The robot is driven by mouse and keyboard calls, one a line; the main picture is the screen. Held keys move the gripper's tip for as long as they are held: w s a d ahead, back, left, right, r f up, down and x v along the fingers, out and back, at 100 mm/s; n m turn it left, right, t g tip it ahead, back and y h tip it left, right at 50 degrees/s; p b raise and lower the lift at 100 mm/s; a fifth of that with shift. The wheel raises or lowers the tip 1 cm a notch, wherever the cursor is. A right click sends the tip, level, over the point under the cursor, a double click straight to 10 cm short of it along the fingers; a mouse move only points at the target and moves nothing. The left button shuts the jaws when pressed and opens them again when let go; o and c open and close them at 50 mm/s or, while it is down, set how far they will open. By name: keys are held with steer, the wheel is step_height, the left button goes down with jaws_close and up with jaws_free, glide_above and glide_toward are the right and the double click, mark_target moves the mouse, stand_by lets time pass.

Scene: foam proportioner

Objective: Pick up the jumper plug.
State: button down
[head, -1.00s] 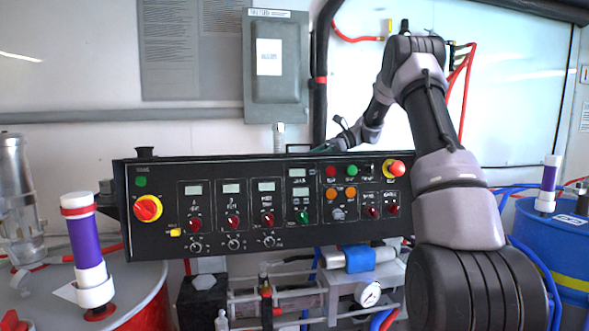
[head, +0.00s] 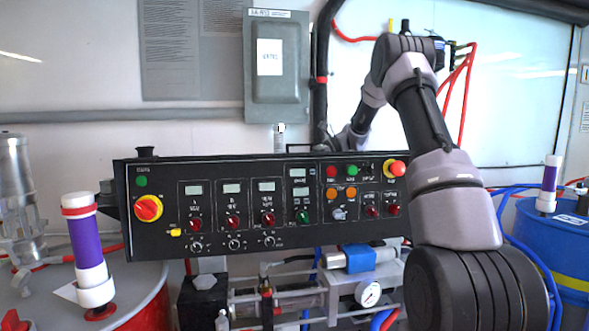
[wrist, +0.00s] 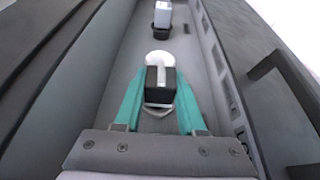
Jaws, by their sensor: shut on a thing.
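The jumper plug (wrist: 160,93) shows in the wrist view as a small black block with pale grey parts. It sits between the two teal fingers of my gripper (wrist: 160,78), which is shut on it. A rounded white piece lies just beyond it, and I cannot tell if this is part of the plug. In the head view my gripper and the plug are hidden behind the black control panel (head: 220,165).
In the wrist view a grey and black block (wrist: 162,16) stands farther along a narrow grey surface, with walls on both sides. In the head view a grey electrical box (head: 277,95) hangs on the wall behind the panel.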

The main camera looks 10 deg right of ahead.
step_height(320, 180, up, 15)
stand_by(0.8)
